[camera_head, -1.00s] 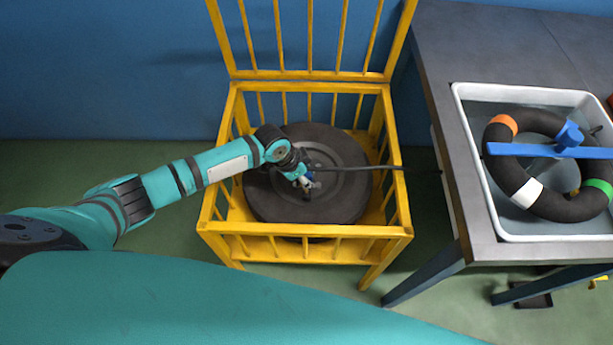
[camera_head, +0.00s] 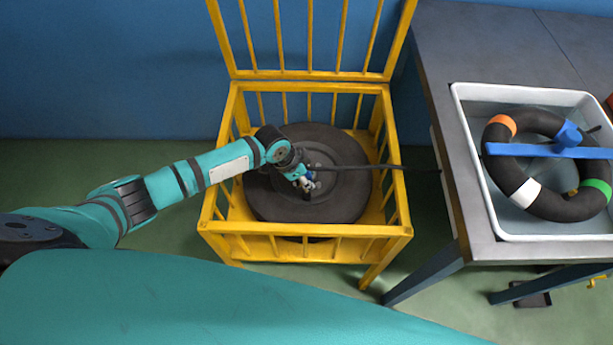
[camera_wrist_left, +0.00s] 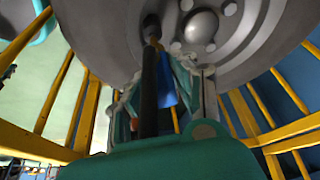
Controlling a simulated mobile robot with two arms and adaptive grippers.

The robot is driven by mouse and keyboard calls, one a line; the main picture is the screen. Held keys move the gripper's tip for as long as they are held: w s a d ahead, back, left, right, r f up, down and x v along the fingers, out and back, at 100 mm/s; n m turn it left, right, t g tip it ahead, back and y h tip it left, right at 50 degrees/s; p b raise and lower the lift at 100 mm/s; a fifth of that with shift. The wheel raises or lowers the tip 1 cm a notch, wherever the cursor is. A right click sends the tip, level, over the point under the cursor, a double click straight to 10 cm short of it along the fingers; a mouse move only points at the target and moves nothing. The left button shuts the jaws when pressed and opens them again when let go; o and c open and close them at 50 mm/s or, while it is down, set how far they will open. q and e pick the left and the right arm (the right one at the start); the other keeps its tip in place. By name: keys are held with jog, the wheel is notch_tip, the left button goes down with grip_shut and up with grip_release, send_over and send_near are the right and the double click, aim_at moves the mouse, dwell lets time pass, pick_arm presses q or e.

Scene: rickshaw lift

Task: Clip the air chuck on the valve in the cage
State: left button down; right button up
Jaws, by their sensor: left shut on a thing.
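The wheel with its dark tyre (camera_head: 340,205) lies flat in the yellow cage (camera_head: 318,256), whose lid is open. My left gripper (camera_head: 304,184) reaches into the cage and is low over the wheel's hub. In the left wrist view my left gripper (camera_wrist_left: 172,85) is shut on the blue air chuck (camera_wrist_left: 166,82). A dark hose (camera_wrist_left: 149,95) runs up past it toward the grey wheel disc (camera_wrist_left: 240,45). The chuck also shows as a small blue spot in the head view (camera_head: 309,175). The valve is hidden, so I cannot tell if the chuck touches it. My right gripper is out of view.
The hose (camera_head: 385,167) leads right over the cage side. A grey table (camera_head: 450,50) on the right holds a white tub (camera_head: 470,150) with water, an inner tube (camera_head: 530,195) and a blue bar (camera_head: 540,151). Cage bars surround the arm closely.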

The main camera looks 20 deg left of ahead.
pick_arm(q)
jog(key=shift+f+b, duration=0.7)
jog(key=shift+f, duration=0.45)
dwell(0.9)
jog(key=shift+r+p, duration=0.25)
jog(key=shift+p, duration=0.05)
dwell(0.4)
jog(key=shift+r+p, duration=1.05)
jog(key=shift+r, duration=0.1)
jog(key=shift+f, duration=0.25)
dwell(0.9)
jog(key=shift+f+b, duration=0.6)
jog(key=shift+f, duration=0.55)
dwell(0.9)
jog(key=c, duration=0.7)
grip_release()
